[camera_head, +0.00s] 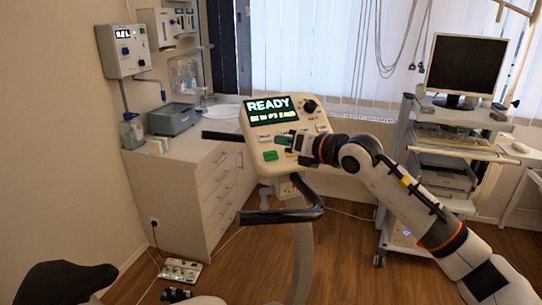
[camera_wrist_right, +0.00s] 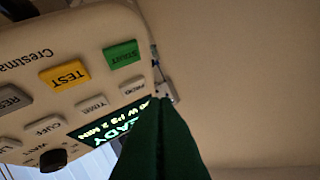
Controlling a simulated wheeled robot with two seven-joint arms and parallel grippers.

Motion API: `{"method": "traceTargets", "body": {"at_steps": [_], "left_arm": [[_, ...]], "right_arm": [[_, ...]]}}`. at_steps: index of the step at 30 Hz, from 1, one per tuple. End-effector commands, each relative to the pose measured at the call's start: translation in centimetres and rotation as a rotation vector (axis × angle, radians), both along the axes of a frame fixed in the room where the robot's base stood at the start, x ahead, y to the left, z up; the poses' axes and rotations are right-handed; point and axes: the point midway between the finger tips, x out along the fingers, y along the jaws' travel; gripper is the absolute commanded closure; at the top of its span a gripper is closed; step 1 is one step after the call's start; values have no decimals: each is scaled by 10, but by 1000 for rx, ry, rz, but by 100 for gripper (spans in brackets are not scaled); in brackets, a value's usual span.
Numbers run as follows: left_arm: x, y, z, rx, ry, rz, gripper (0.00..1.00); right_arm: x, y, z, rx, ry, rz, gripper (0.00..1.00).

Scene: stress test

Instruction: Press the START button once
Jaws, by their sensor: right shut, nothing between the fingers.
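The cream console (camera_head: 262,130) of an exercise bike carries a lit display (camera_head: 272,107) reading "READY". The green START button (camera_head: 270,155) is at its lower left. In the right wrist view the console appears upside down, with the START button (camera_wrist_right: 121,54) uncovered. My right gripper (camera_head: 280,140) reaches in from the right, over the console's face, just above the button in the head view. Its green fingers (camera_wrist_right: 160,102) are shut with nothing between them, apart from the START button. I cannot tell whether the tips touch the panel. My left gripper is not in view.
A yellow TEST button (camera_wrist_right: 64,75) and a grey RESET button (camera_wrist_right: 14,100) sit beside START. Black handlebars (camera_head: 280,215) stick out below the console. A drawer cabinet (camera_head: 205,190) stands behind left, and a monitor cart (camera_head: 440,150) behind right.

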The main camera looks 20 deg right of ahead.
Motion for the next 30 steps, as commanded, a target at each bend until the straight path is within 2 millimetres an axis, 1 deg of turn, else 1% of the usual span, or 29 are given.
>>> {"method": "traceTargets", "body": {"at_steps": [1, 5, 6, 10, 15, 30], "left_arm": [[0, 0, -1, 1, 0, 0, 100], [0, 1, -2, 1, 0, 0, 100], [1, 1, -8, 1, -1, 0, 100], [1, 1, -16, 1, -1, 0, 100], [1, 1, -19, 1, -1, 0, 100], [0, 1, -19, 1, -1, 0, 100]], "right_arm": [[5, 0, -7, 1, 2, -1, 100], [16, 2, -21, 0, 2, -1, 100], [19, 2, -28, 2, 1, 0, 100], [26, 3, -36, 2, -1, -1, 100], [31, 4, -41, 1, -1, 0, 100], [32, 3, -41, 1, -1, 0, 100]]}}
